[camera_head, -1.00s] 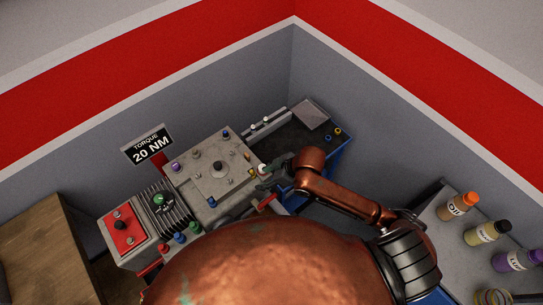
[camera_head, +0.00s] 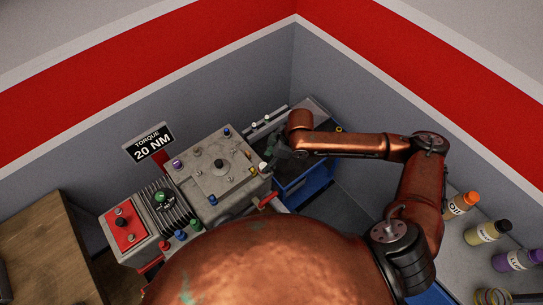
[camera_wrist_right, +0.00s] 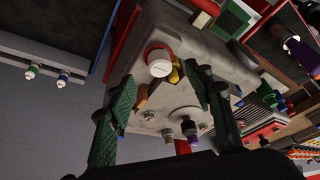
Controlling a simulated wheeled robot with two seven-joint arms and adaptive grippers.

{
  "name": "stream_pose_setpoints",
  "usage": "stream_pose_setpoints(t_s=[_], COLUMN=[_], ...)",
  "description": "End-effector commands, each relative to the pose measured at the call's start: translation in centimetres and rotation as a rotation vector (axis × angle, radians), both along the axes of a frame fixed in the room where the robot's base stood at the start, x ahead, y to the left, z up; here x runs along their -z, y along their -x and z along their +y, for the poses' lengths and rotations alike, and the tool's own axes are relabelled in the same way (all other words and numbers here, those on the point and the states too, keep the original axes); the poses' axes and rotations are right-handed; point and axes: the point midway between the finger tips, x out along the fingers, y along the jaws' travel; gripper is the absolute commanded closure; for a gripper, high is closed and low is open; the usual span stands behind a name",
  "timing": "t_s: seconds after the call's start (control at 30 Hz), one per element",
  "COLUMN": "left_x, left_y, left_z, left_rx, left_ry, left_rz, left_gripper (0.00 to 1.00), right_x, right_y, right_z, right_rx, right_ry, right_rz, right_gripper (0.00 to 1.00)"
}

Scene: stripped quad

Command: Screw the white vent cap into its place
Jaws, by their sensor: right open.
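The white vent cap (camera_head: 263,166) is at the right corner of the grey block (camera_head: 207,186) in the head view. My right gripper (camera_head: 279,153) is just right of the cap. Its two green-padded fingers (camera_wrist_right: 160,85) are apart in the wrist view, one on each side of the cap's line, with nothing visible between the pads. My left gripper is out of view.
A blue bin (camera_head: 318,177) stands below my right forearm. A finned unit with a red panel (camera_head: 125,231) is left of the block. Several bottles, such as the orange-capped one (camera_head: 461,204), stand at right. A torque sign (camera_head: 150,145) reads 20 NM.

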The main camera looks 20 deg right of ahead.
Motion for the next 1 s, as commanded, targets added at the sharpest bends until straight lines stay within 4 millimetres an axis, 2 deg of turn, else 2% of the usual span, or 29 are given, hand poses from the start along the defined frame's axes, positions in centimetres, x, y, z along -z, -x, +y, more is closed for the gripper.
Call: stream_pose_setpoints(t_s=[0.1,0.27,0.63,1.0], left_x=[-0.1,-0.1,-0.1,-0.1], left_y=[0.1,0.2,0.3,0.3], left_z=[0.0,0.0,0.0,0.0], left_rx=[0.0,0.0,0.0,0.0], left_ry=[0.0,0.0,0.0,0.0], left_rz=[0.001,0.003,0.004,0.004], left_gripper=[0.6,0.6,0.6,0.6], right_x=[1.6,3.0,3.5,3.4], right_y=[-0.2,-0.5,-0.6,-0.6], right_z=[0.7,1.2,1.3,1.3], right_rx=[0.0,0.001,-0.001,-0.001], right_ry=[0.0,-0.001,0.001,0.001], right_rz=[0.002,0.001,-0.001,-0.001], right_gripper=[0.52,0.52,0.53,0.79])
